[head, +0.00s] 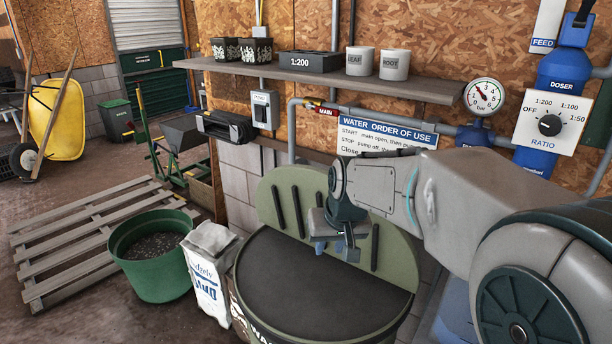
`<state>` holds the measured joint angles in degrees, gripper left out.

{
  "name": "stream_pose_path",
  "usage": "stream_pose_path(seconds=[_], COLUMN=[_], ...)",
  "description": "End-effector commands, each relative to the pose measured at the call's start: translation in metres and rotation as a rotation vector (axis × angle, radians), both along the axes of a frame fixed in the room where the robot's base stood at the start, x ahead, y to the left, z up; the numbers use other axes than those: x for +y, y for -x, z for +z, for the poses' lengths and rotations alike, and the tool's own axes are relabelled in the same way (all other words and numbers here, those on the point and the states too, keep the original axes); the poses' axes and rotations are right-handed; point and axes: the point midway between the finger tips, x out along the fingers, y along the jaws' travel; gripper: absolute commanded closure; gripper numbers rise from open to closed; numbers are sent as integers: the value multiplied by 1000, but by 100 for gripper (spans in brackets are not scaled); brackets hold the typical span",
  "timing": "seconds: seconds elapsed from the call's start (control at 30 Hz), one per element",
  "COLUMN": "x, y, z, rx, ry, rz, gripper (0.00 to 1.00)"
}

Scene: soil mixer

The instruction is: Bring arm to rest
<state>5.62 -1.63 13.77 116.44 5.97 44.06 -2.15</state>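My arm reaches in from the right in the head view. Its end, my gripper (336,250), points down over the round soil mixer (310,285). The two short fingertips show apart with nothing visible between them. The mixer has a dark, flat top surface and a raised green half-round lid (290,200) with dark ribs behind my gripper. My gripper hangs in front of this lid; the exact gap to the lid and to the dark surface cannot be told.
A shelf (430,86) with pots and a 1:200 tray runs above. The gauge (484,97), ratio dial (550,125) and blue doser (562,72) are near my arm. A white bag (208,270), green soil tub (150,255) and pallet (75,240) stand left. Floor is bare lower left.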

Motion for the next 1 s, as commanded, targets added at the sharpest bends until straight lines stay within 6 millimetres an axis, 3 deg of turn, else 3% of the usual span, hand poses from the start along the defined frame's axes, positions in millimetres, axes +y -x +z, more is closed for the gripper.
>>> stream_pose_path(seconds=[0.3,0.5,0.67,1.0], x=[-54,-72,-76,-76], y=[127,180,194,195], z=[-14,-30,-36,-36], rx=[66,100,113,114], ry=[77,81,80,80], rz=[-96,-133,-141,-142], gripper=[73,73,73,73])
